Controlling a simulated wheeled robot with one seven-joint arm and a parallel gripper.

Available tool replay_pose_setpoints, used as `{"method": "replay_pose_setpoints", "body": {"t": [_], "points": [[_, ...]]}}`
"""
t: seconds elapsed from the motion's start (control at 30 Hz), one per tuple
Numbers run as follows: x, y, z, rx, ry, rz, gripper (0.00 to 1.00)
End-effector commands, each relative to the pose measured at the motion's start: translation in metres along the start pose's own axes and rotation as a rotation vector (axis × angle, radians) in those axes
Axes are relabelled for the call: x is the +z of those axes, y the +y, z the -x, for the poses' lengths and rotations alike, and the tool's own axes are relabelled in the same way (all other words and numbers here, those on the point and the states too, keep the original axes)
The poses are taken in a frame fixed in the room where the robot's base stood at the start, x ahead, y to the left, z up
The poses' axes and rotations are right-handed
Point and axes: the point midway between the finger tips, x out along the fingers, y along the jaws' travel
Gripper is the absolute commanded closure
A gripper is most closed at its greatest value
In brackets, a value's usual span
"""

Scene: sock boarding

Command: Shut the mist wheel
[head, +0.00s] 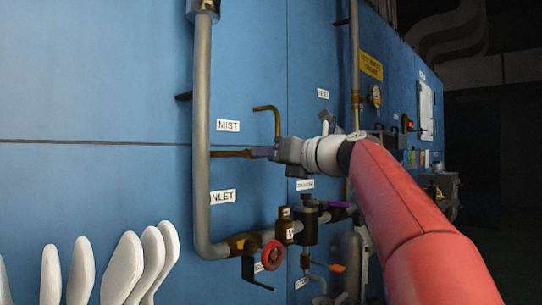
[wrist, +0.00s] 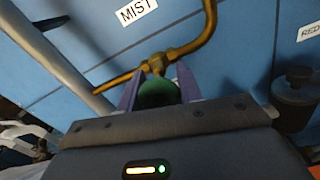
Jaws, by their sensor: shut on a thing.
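The mist wheel (wrist: 158,94) is a small green wheel on a brass fitting in the wrist view, just below the MIST label (wrist: 136,11). My gripper (wrist: 158,86) has its two purple fingers on either side of the wheel and is shut on it. In the head view my gripper (head: 262,152) reaches in from the right to the brass pipe beside the grey riser, below the MIST label (head: 228,126). The wheel is hidden there behind the fingers. How far the wheel is turned cannot be told.
A grey riser pipe (head: 202,110) runs down left of my gripper, and a bent brass pipe (head: 277,122) rises just above it. Below are a red wheel (head: 272,255) and a dark filter body (head: 307,222). White sock boards (head: 122,268) stand at the lower left.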

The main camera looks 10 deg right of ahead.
Motion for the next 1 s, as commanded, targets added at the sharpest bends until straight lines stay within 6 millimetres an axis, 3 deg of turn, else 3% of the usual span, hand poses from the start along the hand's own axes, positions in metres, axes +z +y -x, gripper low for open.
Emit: {"method": "replay_pose_setpoints", "body": {"t": [0.4, 0.43, 0.6, 0.87, 1.0], "points": [[-0.003, -0.001, -0.001, 0.001, 0.005, -0.011, 0.87], [-0.003, -0.001, -0.001, 0.001, 0.006, -0.011, 0.63], [-0.002, -0.001, -0.001, 0.001, 0.004, -0.010, 0.43], [-0.001, 0.000, 0.000, 0.000, 0.002, -0.008, 0.43], [-0.001, 0.000, 0.012, -0.001, 0.002, -0.007, 0.43]]}}
